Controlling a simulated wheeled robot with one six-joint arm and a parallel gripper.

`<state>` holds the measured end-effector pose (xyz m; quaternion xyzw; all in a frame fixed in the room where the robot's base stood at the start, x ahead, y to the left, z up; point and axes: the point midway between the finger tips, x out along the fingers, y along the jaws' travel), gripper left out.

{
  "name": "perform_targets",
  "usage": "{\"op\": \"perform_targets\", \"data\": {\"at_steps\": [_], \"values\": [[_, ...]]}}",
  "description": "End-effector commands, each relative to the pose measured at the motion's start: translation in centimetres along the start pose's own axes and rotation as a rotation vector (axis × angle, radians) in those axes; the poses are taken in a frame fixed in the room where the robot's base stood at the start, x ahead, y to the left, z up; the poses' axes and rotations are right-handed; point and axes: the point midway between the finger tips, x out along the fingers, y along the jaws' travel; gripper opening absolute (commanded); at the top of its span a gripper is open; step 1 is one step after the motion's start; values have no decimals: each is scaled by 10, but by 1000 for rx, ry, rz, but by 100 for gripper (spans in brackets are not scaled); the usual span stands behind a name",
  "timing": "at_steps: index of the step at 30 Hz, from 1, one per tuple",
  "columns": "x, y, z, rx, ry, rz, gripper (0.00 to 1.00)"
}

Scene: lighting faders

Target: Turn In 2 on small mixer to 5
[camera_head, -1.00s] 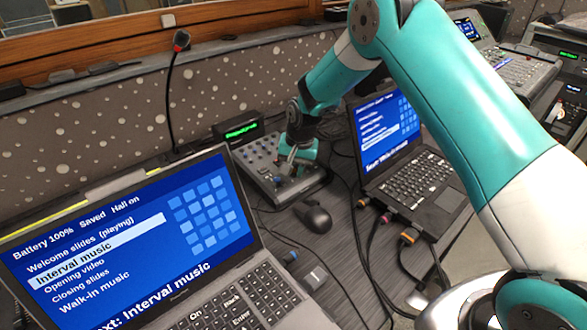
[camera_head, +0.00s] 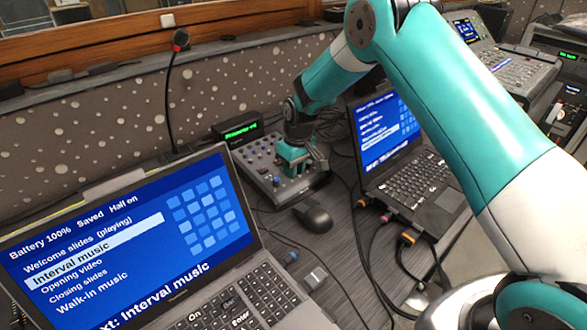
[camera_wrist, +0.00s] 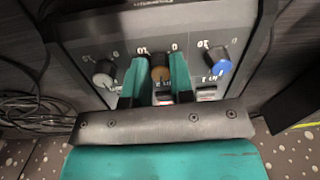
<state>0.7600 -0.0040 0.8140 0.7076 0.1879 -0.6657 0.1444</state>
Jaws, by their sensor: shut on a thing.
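The small mixer (camera_head: 262,158) sits on the desk between two laptops, with a lit green display (camera_head: 240,129) behind it. My gripper (camera_head: 293,168) is down over its front right part and hides some controls. In the wrist view the mixer panel (camera_wrist: 140,28) appears upside down. A grey-white knob (camera_wrist: 104,78) is to the left and a blue knob (camera_wrist: 218,68) to the right. The middle knob's label is partly hidden and its pointer is unclear.
A black mouse (camera_head: 313,216) lies just in front of the mixer. An open laptop (camera_head: 150,240) is at the left front, another (camera_head: 410,170) to the right. A gooseneck microphone (camera_head: 172,90) stands behind. Cables (camera_head: 372,240) run over the desk.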

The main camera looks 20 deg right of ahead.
Motion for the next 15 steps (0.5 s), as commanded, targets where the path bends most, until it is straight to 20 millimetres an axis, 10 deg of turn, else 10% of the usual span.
{"op": "perform_targets", "data": {"at_steps": [15], "values": [[0,-1,0,-180,-12,5,0]]}}
